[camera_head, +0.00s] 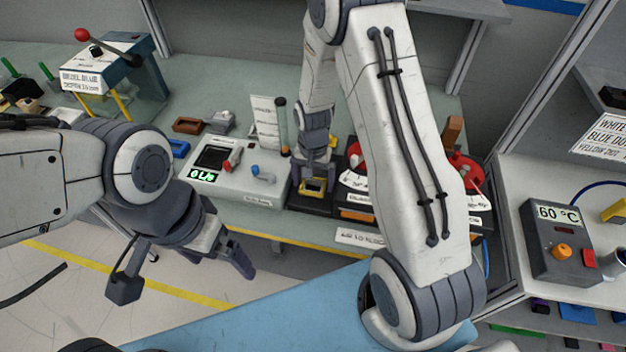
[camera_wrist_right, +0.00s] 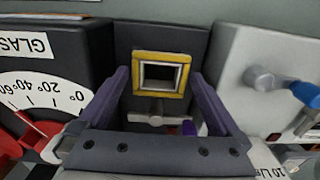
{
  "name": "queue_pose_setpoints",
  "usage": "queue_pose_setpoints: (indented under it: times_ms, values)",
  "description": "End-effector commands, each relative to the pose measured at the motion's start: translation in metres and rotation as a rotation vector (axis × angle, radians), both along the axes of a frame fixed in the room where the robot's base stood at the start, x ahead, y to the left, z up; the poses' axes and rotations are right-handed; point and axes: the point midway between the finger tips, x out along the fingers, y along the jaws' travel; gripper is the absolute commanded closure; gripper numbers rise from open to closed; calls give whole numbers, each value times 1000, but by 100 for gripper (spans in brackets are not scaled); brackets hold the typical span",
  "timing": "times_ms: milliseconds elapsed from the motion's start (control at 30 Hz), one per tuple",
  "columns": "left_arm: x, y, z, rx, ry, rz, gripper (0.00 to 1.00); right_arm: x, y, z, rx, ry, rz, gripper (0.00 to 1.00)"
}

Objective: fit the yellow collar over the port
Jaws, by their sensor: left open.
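The yellow collar (camera_wrist_right: 137,75) is a square frame, seen in the right wrist view around a grey square port (camera_wrist_right: 158,91) with a dark opening, on a dark panel. How far it is seated cannot be told. The collar also shows small in the head view (camera_head: 313,187). My right gripper (camera_wrist_right: 161,73) has its two purple fingers spread, one on each side of the collar, with a small gap to each. In the head view it hangs down over the collar. My left gripper (camera_head: 243,262) is open and empty, out in front of the bench edge.
A grey console (camera_head: 228,185) with a green display and levers stands left of the port. Dial gauges with red parts (camera_head: 355,170) stand to its right, partly hidden by my right arm. A 60 °C box (camera_head: 560,240) sits on the right bench. A small grey handle (camera_wrist_right: 156,118) lies below the collar.

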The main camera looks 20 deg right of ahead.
Motion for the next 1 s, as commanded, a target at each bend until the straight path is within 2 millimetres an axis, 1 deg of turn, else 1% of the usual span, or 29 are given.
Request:
queue_pose_setpoints:
  times_ms: [67, 167, 267, 500, 633, 800, 1000]
  values:
    - [0, 0, -1, 0, 0, 0, 0, 1, 0, 2, 0, -1, 0, 0]
    - [0, 0, -3, 0, 0, 0, 0, 1, 0, 11, 0, -4, 0, 0]
    - [0, 0, -8, 0, 0, 0, 0, 1, 0, 27, 1, -6, 0, 0]
    - [0, 0, -16, 0, 0, -1, 0, 1, 0, 75, 0, -7, 0, 0]
    - [0, 0, -19, 0, 0, -1, 0, 1, 0, 93, 0, -5, 0, 0]
    - [0, 0, -19, 0, 0, -1, 0, 0, 0, 104, 0, -1, 0, 0]
    - [0, 0, -19, 0, 0, -1, 0, 0, 0, 105, 0, 0, 0, 0]
